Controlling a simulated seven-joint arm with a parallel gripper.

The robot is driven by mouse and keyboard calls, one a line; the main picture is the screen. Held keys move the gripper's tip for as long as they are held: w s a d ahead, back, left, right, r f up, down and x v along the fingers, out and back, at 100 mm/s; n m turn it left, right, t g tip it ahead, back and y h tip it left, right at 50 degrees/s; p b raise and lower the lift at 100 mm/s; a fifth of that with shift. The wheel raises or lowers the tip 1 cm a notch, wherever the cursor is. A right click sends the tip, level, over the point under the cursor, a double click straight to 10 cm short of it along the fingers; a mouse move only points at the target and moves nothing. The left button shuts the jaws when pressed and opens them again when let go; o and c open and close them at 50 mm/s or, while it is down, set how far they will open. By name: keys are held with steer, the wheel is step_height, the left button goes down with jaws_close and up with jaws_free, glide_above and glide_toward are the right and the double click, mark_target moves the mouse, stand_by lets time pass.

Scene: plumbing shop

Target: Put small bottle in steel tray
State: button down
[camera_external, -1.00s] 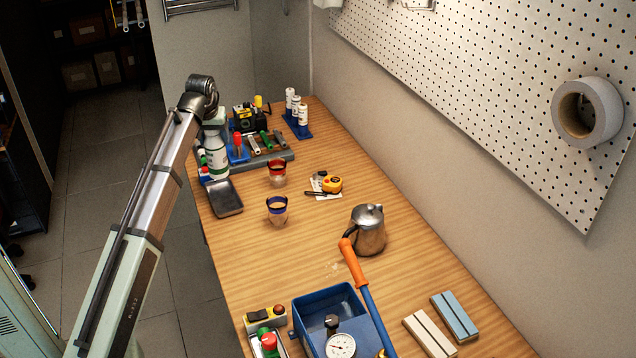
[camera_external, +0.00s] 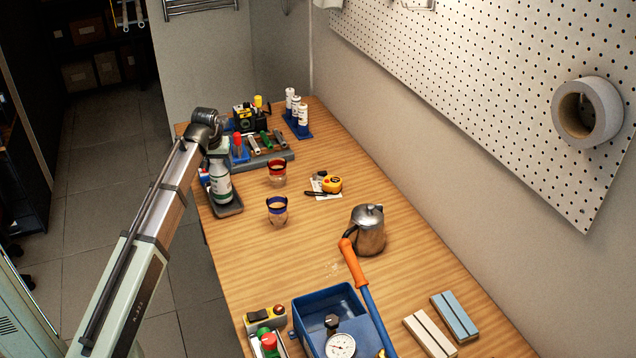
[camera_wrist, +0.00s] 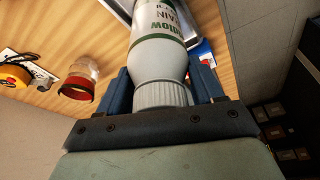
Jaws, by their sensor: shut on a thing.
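The small bottle (camera_external: 219,182) is white with a green band and dark lettering. It is upright over the steel tray (camera_external: 236,208), and its lower end overlaps the tray in the outside view; whether it touches the tray floor I cannot tell. My gripper (camera_wrist: 160,88) is shut on the bottle's ribbed white cap, one blue-grey finger on each side. The bottle (camera_wrist: 160,45) fills the upper middle of the wrist view. In the outside view my wrist hides the bottle's top, and the bottle hides part of the tray.
A red-rimmed cup (camera_external: 277,174) and a blue-rimmed cup (camera_external: 277,211) stand right of the tray. A tool rack (camera_external: 270,160) lies behind it. A yellow tape measure (camera_external: 332,184) and steel pitcher (camera_external: 368,231) are farther right. Bare wood lies in front of the tray.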

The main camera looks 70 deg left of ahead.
steer(key=shift+f, duration=0.1)
steer(key=shift+c, duration=0.8)
jaws_free()
steer(key=v, duration=1.2)
steer(key=shift+s, duration=0.1)
